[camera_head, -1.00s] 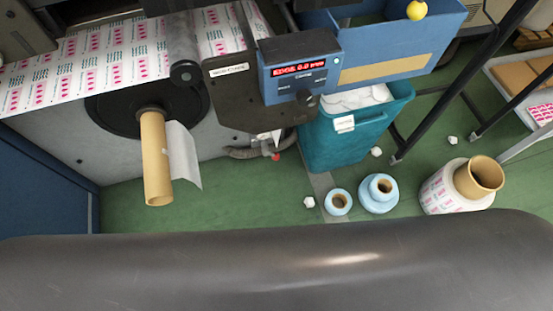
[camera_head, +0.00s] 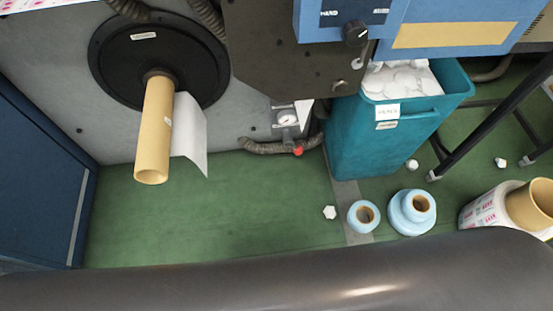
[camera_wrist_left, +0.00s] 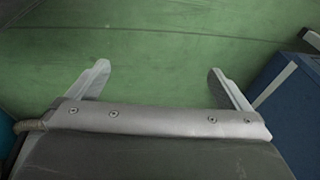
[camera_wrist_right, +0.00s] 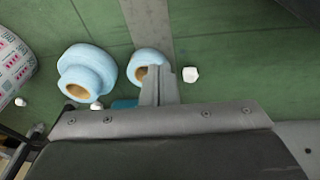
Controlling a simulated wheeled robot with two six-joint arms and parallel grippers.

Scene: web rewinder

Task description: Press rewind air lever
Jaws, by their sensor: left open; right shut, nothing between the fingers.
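In the head view a small red knob (camera_head: 298,151) sits low on the machine front, beside a grey hose and below a round white gauge (camera_head: 288,117). It may be the air lever; its shape is too small to tell. A cardboard core (camera_head: 154,135) sticks out from a black disc (camera_head: 120,60) with a loose white sheet beside it. My left gripper (camera_wrist_left: 158,80) is open and empty above green floor in the left wrist view. My right gripper (camera_wrist_right: 158,75) is shut and empty in the right wrist view. Neither gripper shows in the head view.
A teal bin (camera_head: 385,140) full of white scraps stands right of the knob. Blue rolls (camera_head: 411,213) and a large printed roll (camera_head: 485,210) stand on the floor at right. A blue cabinet (camera_head: 40,150) is at left. Green floor before the machine is mostly clear.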

